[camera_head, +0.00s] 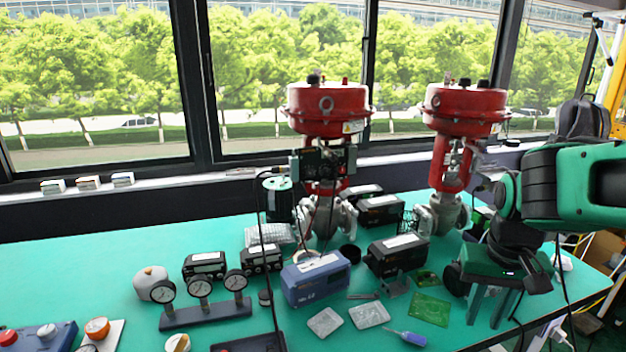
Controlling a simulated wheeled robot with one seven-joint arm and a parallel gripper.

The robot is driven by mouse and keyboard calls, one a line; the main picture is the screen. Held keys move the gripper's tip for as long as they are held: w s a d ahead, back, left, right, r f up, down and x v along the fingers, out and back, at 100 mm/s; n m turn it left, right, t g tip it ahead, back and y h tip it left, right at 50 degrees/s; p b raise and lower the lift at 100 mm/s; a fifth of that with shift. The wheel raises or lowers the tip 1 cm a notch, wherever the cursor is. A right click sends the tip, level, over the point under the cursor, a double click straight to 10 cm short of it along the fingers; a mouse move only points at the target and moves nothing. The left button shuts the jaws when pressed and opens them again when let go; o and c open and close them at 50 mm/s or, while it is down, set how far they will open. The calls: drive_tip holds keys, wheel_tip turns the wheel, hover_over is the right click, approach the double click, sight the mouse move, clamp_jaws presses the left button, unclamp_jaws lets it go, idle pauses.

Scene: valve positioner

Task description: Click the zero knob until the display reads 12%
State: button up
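My gripper (489,318) hangs at the right of the green table, pointing down. Its two fingers stand apart with nothing visible between them. A dark positioner-like unit with an exposed circuit board (325,163) is mounted on the middle red-topped valve (328,108), to the left of my gripper and well apart from it. I cannot make out a zero knob or a readable display on it. An orange knob (97,327) on a white plate and a blue box (40,338) with a red button are at the lower left; I cannot tell whether either belongs to the positioner.
A second red valve (463,112) stands behind my gripper. A blue-grey device (316,278), a black device (397,255), a gauge stand (205,313) and a screwdriver (405,337) crowd the table (110,250). A green circuit board (429,309) lies just left of my gripper.

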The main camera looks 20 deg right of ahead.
drive_tip(key=w+d+r+t+h, duration=0.1)
drive_tip(key=w+t+h, duration=0.25)
drive_tip(key=w, duration=0.85)
drive_tip(key=w+d+r+t+h, duration=0.15)
drive_tip(key=w+t, duration=0.25)
drive_tip(key=w, duration=0.8)
drive_tip(key=n+t+y, duration=0.6)
drive_tip(key=n+t, duration=0.1)
drive_tip(key=t, duration=0.3)
approach(311, 174)
drive_tip(key=w, duration=0.8)
drive_tip(key=shift+r, duration=0.15)
drive_tip(key=shift+c, duration=0.6)
clamp_jaws()
